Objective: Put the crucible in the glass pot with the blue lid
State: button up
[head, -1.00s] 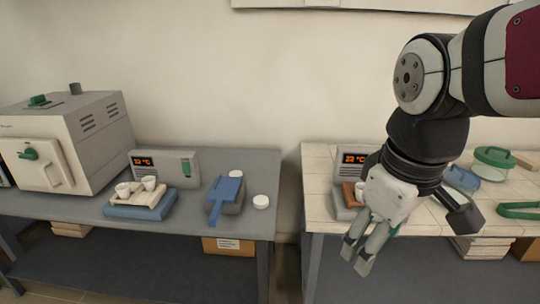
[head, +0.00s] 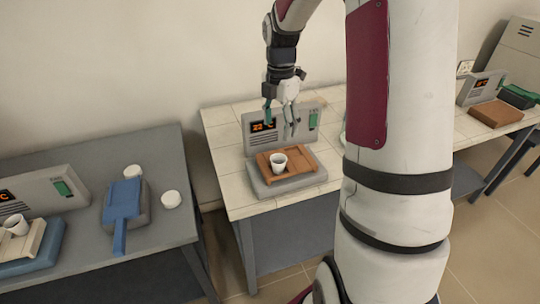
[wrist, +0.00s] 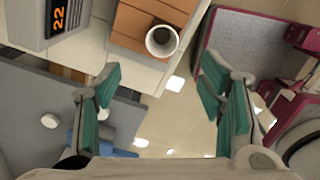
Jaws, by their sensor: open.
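The crucible also shows in the wrist view (wrist: 162,41), beyond and between my fingertips. My gripper (head: 281,124) is open and empty, above and behind the crucible, near the balance's display. Its green-padded fingers are spread wide in the wrist view (wrist: 162,72). The glass pot with the blue lid is not visible now; my arm covers much of the tiled table.
A grey table at left holds a blue scoop-like tool (head: 121,205), white round lids (head: 171,199) and another crucible (head: 17,225) on a cream board. A gap separates it from the tiled table (head: 226,160). Another balance (head: 484,88) with a brown board stands at far right.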

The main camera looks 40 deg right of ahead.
send_over(279, 160)
jog(key=s+a, duration=0.1)
notch_tip(279, 160, down, 8)
jog(key=shift+a+r, duration=0.1)
jog(key=shift+s+f, duration=0.15)
jog(key=shift+f, duration=2.6)
jog(key=c, duration=1.3)
jog(key=shift+r, duration=0.1)
